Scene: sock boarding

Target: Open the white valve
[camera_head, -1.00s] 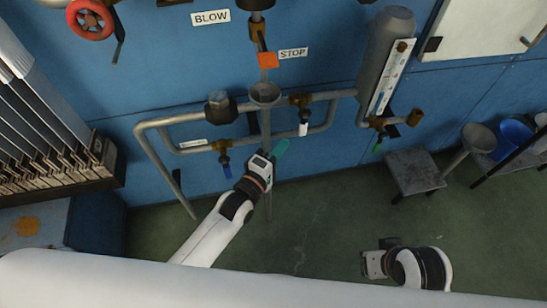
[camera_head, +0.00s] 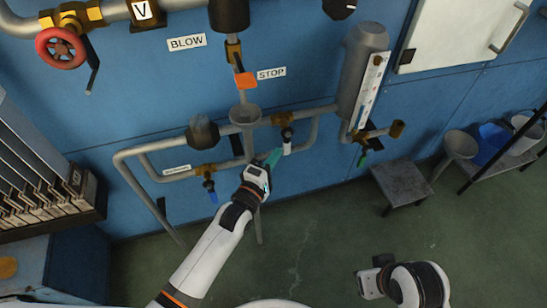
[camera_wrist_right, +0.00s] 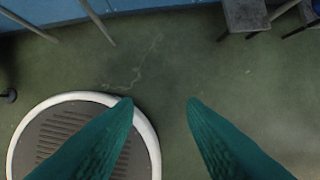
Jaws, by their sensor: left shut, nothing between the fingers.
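The white valve handle (camera_head: 287,149) hangs down from a brass fitting on the grey pipework in the head view. My left gripper (camera_head: 273,157), with teal fingers, is shut and empty. Its fingertips are just left of the handle's lower end; I cannot tell whether they touch it. My right gripper is low at the right of the head view, over the floor. In the right wrist view my right gripper (camera_wrist_right: 162,102) has its teal fingers spread apart with nothing between them.
A blue-handled valve (camera_head: 211,192) hangs left of my left gripper, and a green-handled valve (camera_head: 362,158) is to the right. A grey funnel (camera_head: 245,114) stands above. A red wheel valve (camera_head: 61,48) is at upper left. A grey stool (camera_head: 403,182) stands right, with open floor before it.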

